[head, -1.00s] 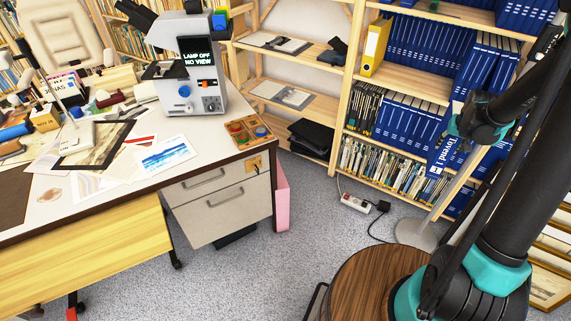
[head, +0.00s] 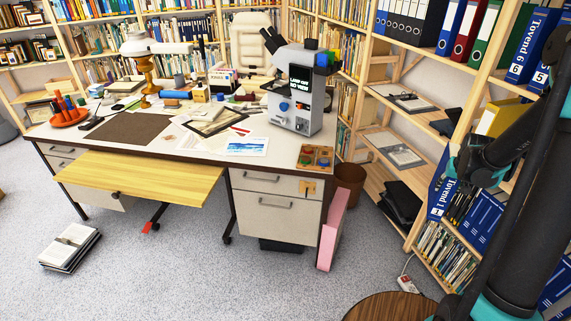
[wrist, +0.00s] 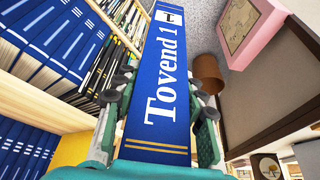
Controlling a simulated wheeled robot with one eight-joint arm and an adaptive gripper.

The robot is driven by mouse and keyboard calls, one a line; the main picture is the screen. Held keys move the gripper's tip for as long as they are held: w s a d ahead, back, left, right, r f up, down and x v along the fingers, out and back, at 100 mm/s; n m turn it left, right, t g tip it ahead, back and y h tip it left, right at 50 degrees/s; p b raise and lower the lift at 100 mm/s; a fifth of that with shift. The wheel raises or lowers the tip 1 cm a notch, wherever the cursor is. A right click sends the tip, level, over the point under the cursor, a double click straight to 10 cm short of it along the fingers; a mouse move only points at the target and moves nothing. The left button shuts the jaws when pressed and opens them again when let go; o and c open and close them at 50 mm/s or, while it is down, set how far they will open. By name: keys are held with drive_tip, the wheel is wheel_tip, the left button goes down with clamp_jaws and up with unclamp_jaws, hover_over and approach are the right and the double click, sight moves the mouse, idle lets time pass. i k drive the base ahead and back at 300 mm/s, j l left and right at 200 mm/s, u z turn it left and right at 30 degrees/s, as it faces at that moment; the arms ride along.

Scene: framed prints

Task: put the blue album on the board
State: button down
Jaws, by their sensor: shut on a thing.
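The blue album (head: 437,198), marked "Tovend 1", is in my gripper (head: 455,172) at the right of the head view, in front of the shelves. In the wrist view the album's blue spine (wrist: 158,92) runs between the two fingers of my gripper (wrist: 163,98), which are shut on its sides. A pale yellow wooden board (head: 140,182) sticks out from the front of the desk, with a bare top. My gripper and the album are well apart from it, to its right.
The white desk (head: 150,143) bears papers, a brown mat (head: 127,127) and a grey viewer (head: 298,95). Carpet (head: 200,270) before the desk is free.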

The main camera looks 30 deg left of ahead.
sight(158, 180)
drive_tip(key=l+u, duration=0.8)
drive_tip(key=l, duration=0.2)
drive_tip(key=k+u, duration=0.25)
drive_tip(key=j+u, duration=0.1)
drive_tip(key=u, duration=0.2)
drive_tip(key=j+u, duration=0.1)
drive_tip(key=u, duration=0.25)
drive_tip(key=i+j+u, duration=0.1)
drive_tip(key=u, duration=0.3)
drive_tip(key=i+l+u, duration=0.45)
